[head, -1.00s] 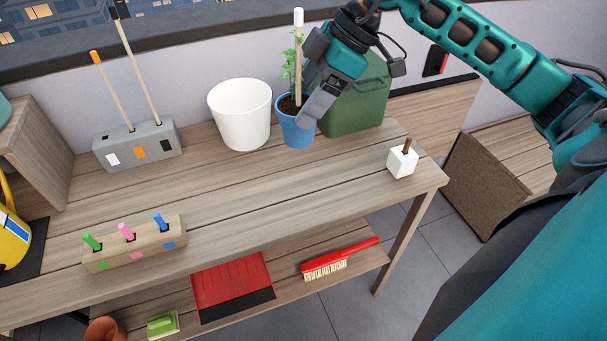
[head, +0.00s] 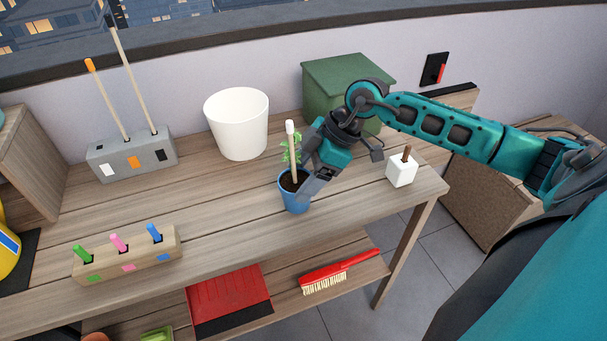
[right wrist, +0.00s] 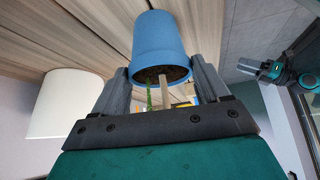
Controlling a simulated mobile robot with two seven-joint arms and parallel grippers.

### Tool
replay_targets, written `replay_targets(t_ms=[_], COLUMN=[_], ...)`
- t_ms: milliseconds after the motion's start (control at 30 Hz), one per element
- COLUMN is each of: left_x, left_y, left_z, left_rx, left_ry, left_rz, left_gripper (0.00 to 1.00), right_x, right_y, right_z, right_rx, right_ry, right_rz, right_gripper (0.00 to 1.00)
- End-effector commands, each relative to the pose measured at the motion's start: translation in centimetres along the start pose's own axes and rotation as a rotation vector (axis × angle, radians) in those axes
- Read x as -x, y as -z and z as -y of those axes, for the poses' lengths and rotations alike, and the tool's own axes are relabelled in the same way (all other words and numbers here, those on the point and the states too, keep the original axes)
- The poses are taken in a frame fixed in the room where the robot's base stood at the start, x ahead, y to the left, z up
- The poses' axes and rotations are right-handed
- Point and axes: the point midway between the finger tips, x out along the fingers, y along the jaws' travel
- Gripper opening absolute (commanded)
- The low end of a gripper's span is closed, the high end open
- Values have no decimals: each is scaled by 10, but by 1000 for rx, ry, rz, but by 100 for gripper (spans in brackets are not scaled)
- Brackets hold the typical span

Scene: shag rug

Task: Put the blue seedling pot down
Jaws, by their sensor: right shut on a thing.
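The blue seedling pot (head: 293,203) is upright at the middle right of the bench, with dark soil, a small green plant (head: 287,155) and a white-tipped stake (head: 291,140). My right gripper (head: 305,188) comes from the right and is shut on the pot's side. In the right wrist view the blue pot (right wrist: 165,42) sits between both fingers (right wrist: 163,78), with bench planks behind it. I cannot tell whether the pot's base touches the bench.
A white pot (head: 238,125) and a green box (head: 340,85) stand behind. A white block with a brown peg (head: 401,172) is to the right. A grey stick holder (head: 133,157) and a wooden peg block (head: 128,258) are left. The bench left of the blue pot is clear.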

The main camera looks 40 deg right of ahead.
Motion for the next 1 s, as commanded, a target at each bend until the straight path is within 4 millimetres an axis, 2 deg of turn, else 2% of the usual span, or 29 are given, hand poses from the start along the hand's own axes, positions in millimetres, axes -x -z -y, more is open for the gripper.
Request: replay_targets(t_ms=[100,133,400,633,733,867,1000], left_x=[0,0,0,0,0,1,2], left_y=[0,0,0,1,2,5,8], left_z=[0,0,0,0,0,0,1], left_rx=[0,0,0,0,0,-1,-1], left_ry=[0,0,0,0,0,0,1], left_rz=[0,0,-1,-1,-1,-4,-6], left_gripper=[43,43,43,43,43,43,43], right_x=[0,0,0,2,9,30,62], right_y=[0,-1,0,0,-1,-1,-1], right_z=[0,0,0,0,0,0,0], right_rx=[0,-1,-1,-1,0,0,0], right_ry=[0,1,1,0,-1,-2,-3], right_rz=[1,3,3,3,4,6,9], right_gripper=[38,76,100,100,100,100,100])
